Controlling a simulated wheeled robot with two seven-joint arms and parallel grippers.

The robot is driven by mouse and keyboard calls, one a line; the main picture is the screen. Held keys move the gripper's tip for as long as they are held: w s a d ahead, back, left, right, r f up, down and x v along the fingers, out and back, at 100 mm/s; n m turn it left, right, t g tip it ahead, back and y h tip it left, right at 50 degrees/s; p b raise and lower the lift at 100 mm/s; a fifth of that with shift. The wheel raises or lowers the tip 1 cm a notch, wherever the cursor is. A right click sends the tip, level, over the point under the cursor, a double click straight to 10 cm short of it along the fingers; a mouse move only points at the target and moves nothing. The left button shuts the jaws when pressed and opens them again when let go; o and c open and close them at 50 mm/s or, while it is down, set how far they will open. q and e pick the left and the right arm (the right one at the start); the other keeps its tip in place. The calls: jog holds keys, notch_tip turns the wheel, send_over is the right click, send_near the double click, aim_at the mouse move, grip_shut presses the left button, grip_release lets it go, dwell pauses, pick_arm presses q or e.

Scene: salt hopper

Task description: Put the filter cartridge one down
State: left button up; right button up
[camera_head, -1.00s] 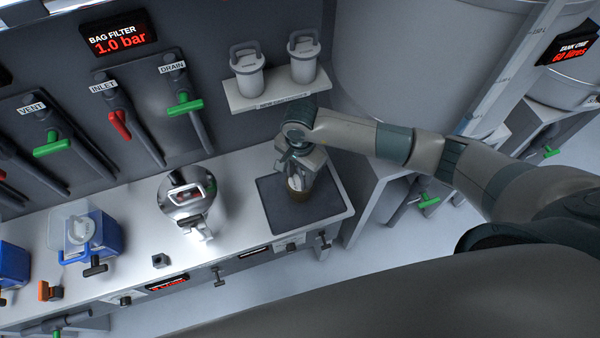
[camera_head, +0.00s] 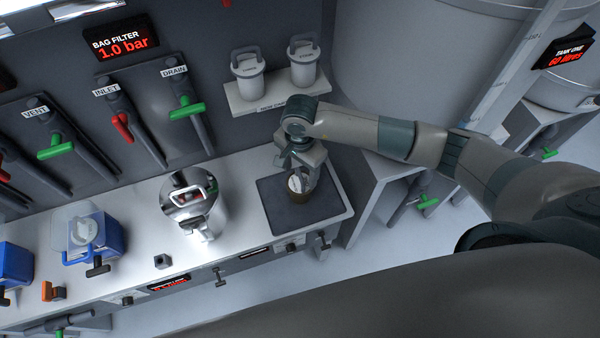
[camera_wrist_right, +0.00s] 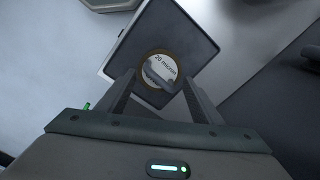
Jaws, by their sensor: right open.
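The filter cartridge (camera_head: 297,187) has a pale top with a brown rim and stands on the dark mat (camera_head: 277,217) at the right end of the bench. Its top reads "20 micron" in the right wrist view (camera_wrist_right: 168,66), where a grey handle crosses it. My right gripper (camera_head: 302,168) is over the cartridge in the head view. In the wrist view its fingers (camera_wrist_right: 160,92) are spread, one on each side of the cartridge, with no visible grip on it. The gripper is open. My left gripper is in neither view.
Two white lidded cartridges (camera_head: 249,73) stand on a wall shelf (camera_head: 270,104) behind. A shiny metal housing (camera_head: 190,200) stands left of the mat, and a blue container (camera_head: 108,237) is farther left. A large grey tank (camera_head: 420,70) is at the back right.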

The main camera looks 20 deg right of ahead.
notch_tip(320, 180, up, 9)
jog(key=p, duration=0.3)
jog(key=shift+r, duration=0.1)
dwell(0.4)
